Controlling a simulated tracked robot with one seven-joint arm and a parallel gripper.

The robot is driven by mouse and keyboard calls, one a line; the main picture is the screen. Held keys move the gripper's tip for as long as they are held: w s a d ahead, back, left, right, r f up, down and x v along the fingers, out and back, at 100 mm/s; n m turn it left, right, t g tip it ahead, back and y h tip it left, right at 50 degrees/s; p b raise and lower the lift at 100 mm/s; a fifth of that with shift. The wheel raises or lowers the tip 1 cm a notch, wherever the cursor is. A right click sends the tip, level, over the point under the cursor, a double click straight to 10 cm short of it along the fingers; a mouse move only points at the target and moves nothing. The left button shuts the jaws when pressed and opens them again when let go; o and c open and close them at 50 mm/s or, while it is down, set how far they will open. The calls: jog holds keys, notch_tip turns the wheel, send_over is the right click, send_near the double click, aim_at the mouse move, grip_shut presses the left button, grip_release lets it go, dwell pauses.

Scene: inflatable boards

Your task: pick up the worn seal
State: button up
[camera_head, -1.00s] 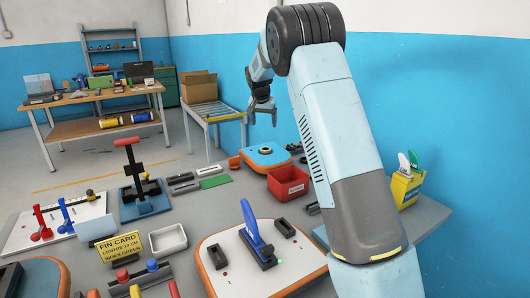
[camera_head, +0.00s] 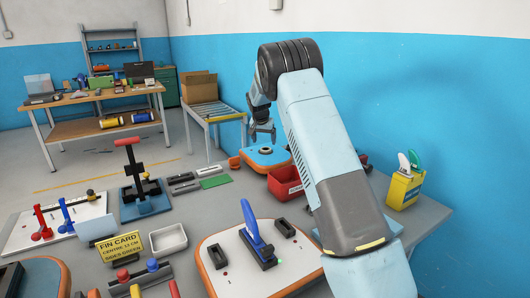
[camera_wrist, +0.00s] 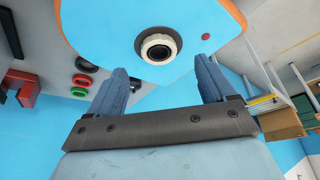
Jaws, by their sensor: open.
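The blue board with an orange edge (camera_head: 254,160) lies at the back of the table. In the wrist view its blue face (camera_wrist: 105,25) fills the top and holds a round pale valve (camera_wrist: 146,50) with a dark ring and opening at its centre. I cannot tell for sure which ring is the worn seal. My gripper (camera_head: 262,138) hangs just above this board. In the wrist view the two blue-grey fingers of my gripper (camera_wrist: 163,72) are spread apart with nothing between them, and the valve shows beyond the gap.
Loose black, red and green rings (camera_wrist: 80,92) lie beside the board in the wrist view. A red bin (camera_head: 284,186) stands in front of the board, partly behind my arm. A white board with a blue fin (camera_head: 251,225) lies nearer. A yellow box (camera_head: 404,190) stands right.

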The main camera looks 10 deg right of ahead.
aim_at(265, 153)
jog(key=x, duration=0.5)
jog(key=shift+s, duration=0.1)
jog(key=shift+f, duration=0.1)
jog(key=c, duration=1.1)
